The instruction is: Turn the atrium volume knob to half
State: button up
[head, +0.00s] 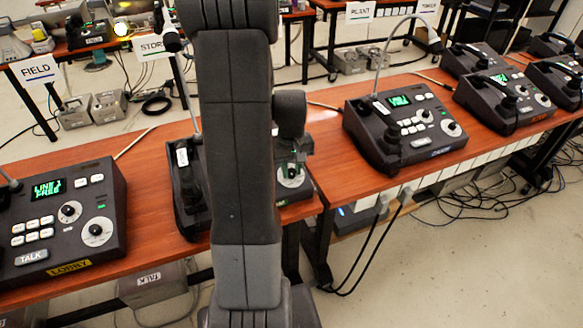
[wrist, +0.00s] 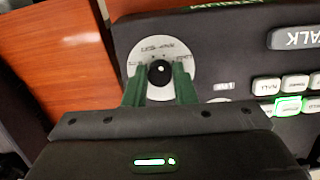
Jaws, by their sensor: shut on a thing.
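The atrium console (wrist: 225,60) fills much of the wrist view, with its name upside down at the top edge. Its volume knob (wrist: 160,71) is black, with a pale dot, on a round white dial (wrist: 148,49). My gripper (wrist: 160,88) has green fingers, one on each side of the knob, and is shut on it. In the head view, my arm hides most of this console; its left part with a handset (head: 186,188) shows, and my gripper (head: 293,171) is over the white dial at its right. The knob's pointer setting cannot be read.
The lobby console (head: 75,215) stands to the left on the same wooden table (head: 150,150). Another console (head: 410,130) stands to the right, with more beyond it. White keys and a talk button (wrist: 293,39) lie beside the knob.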

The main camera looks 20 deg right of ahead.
aim_at(292, 173)
dwell(0.3)
jog(key=o, duration=1)
notch_tip(292, 173, up, 14)
jog(key=shift+s, duration=0.25)
jog(key=shift+f, duration=0.2)
jog(key=f, duration=1.3)
jog(key=shift+w+f, duration=0.25)
jog(key=shift+f, duration=0.1)
